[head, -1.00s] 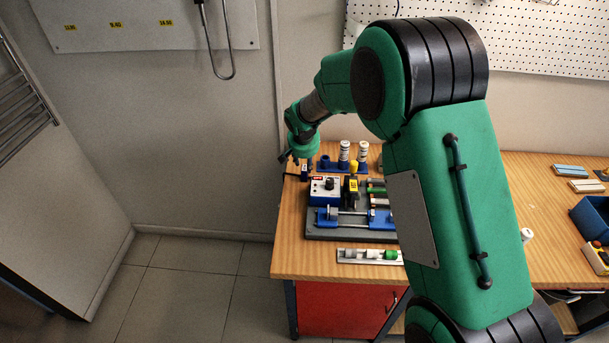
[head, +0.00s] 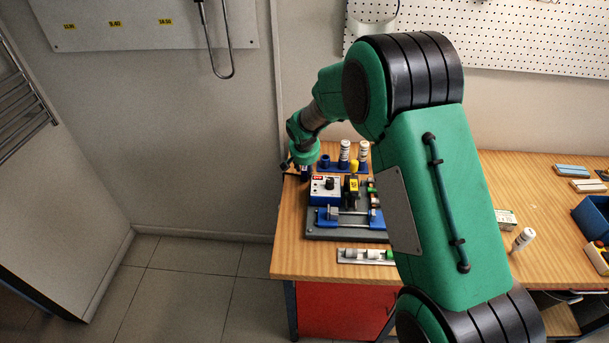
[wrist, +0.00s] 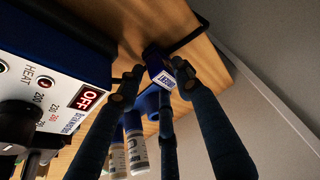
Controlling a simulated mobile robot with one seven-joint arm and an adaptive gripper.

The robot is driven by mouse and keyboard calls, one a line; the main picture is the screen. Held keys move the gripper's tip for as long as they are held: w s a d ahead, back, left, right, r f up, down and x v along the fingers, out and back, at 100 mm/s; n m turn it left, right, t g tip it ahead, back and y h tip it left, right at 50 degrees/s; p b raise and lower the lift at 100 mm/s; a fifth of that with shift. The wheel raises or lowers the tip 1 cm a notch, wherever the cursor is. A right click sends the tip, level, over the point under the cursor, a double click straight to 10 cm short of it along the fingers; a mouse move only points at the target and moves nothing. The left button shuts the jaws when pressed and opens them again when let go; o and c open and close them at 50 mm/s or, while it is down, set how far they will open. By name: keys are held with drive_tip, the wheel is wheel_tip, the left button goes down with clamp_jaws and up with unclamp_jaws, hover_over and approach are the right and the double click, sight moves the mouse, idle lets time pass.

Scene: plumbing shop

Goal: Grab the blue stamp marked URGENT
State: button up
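A small dark blue stamp (wrist: 156,62) with a white-and-blue label on its end stands near the table's far left corner. The label's lettering is too small to read. In the wrist view my gripper (wrist: 155,76) is open, its dark fingers spread, with the stamp between the fingertips or just past them. I cannot tell whether any finger touches it. In the head view my gripper (head: 296,166) is low over that corner and mostly hides the stamp.
A blue-and-white heater box (head: 325,190) with a dial and an OFF display stands close by; it fills the left of the wrist view (wrist: 50,75). White bottles (head: 344,151) stand in a blue rack behind. A grey tray (head: 345,256) lies in front. The wall is close behind.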

sight(306, 168)
drive_tip(key=shift+w+f, duration=0.2)
drive_tip(key=shift+f, duration=0.2)
drive_tip(key=c, duration=0.8)
drive_tip(key=shift+r, duration=0.1)
drive_tip(key=shift+r+p, duration=0.9)
drive_tip(key=shift+r, duration=4.05)
